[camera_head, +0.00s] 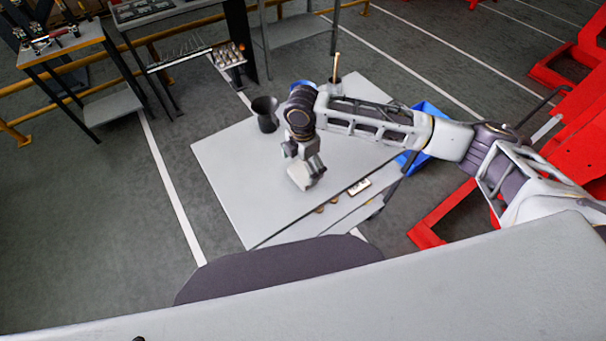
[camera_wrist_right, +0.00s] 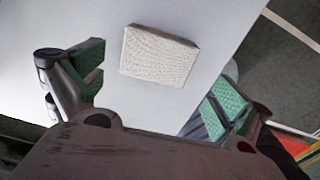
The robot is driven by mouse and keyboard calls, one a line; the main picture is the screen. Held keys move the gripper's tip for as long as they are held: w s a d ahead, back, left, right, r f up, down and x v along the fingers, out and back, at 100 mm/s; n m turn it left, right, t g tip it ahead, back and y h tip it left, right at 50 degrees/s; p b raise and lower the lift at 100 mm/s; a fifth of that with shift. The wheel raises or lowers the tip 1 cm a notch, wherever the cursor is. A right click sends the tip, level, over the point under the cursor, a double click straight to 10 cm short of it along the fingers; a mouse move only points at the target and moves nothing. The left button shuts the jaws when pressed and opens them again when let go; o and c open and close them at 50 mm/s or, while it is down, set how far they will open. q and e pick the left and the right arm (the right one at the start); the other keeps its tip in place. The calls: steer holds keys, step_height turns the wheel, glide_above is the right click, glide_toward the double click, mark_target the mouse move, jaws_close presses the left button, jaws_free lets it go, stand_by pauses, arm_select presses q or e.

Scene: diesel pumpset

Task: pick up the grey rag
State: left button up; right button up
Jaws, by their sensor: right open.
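The grey rag (camera_wrist_right: 159,55) is a pale, textured, folded rectangular pad lying flat on the grey table top in the right wrist view. In the head view the rag (camera_head: 300,176) shows as a light block just below my right gripper (camera_head: 310,168), partly hidden by it. In the right wrist view my right gripper (camera_wrist_right: 160,92) is open, with green-padded fingers wide apart on either side below the rag. The rag lies ahead of the fingers, and nothing is between the pads. My left gripper is not in view.
A small labelled item (camera_head: 359,187) lies near the front right. A blue bin (camera_head: 428,108) and red frames (camera_head: 440,215) stand right.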

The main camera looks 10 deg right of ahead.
mark_target(303, 172)
steer(key=f, duration=0.3)
steer(key=shift+w+d+f, duration=0.15)
steer(key=shift+w+f, duration=0.05)
steer(key=shift+w, duration=0.1)
steer(key=shift+f+p, duration=0.3)
steer(key=shift+f, duration=0.5)
steer(key=c, duration=0.9)
